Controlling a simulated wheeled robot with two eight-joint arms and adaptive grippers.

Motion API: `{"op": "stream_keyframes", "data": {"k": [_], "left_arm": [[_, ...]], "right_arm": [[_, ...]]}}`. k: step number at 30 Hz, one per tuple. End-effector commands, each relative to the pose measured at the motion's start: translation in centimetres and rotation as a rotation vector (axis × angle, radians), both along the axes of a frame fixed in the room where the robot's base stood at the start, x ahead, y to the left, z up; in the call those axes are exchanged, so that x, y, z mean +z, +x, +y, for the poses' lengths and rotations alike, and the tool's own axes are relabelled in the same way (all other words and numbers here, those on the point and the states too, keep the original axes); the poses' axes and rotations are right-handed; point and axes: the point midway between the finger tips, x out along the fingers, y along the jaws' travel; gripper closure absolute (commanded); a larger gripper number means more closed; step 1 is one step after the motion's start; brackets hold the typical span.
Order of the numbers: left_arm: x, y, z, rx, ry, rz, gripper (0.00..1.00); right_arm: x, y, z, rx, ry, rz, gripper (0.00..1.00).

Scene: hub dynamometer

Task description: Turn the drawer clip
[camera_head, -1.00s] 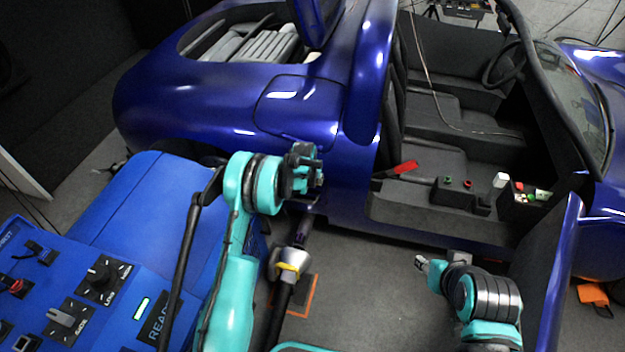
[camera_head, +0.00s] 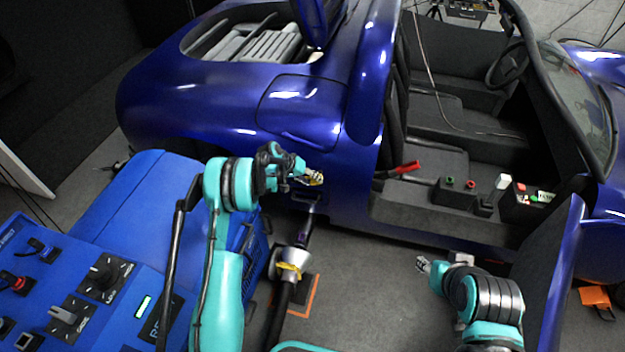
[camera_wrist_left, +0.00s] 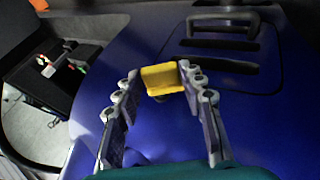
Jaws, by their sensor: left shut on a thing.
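A small yellow block-like piece, seemingly the drawer clip (camera_wrist_left: 160,80), sits between the fingertips of my left gripper (camera_wrist_left: 163,76) in the left wrist view. The fingers touch its two sides and the gripper is shut on it.
The blue car (camera_head: 205,105) fills the back, its cabin open at the right. A dark handle (camera_wrist_left: 225,20) on a blue surface lies beyond the clip. A blue control console (camera_head: 60,270) stands at left. A hose with a metal coupling (camera_head: 292,262) is below my left gripper.

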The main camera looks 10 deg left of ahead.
Motion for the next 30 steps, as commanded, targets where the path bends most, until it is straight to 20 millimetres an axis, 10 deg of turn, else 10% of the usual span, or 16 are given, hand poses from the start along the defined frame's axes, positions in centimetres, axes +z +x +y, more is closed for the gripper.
{"op": "stream_keyframes", "data": {"k": [23, 24, 25, 30], "left_arm": [[-0.30, -0.02, 0.22, 0.000, -0.118, 0.005, 0.90], [-0.30, -0.02, 0.22, 0.000, -0.118, 0.005, 0.53], [-0.30, -0.02, 0.22, 0.000, -0.118, 0.005, 0.45], [-0.29, -0.01, 0.22, 0.000, -0.118, 0.005, 0.40]], "right_arm": [[0.00, 0.00, 0.00, 0.000, 0.000, 0.000, 0.60], [0.00, 0.00, 0.00, 0.000, 0.000, 0.000, 0.60], [0.00, 0.00, 0.00, 0.000, 0.000, 0.000, 0.60], [0.00, 0.00, 0.00, 0.000, 0.000, 0.000, 0.60]]}}
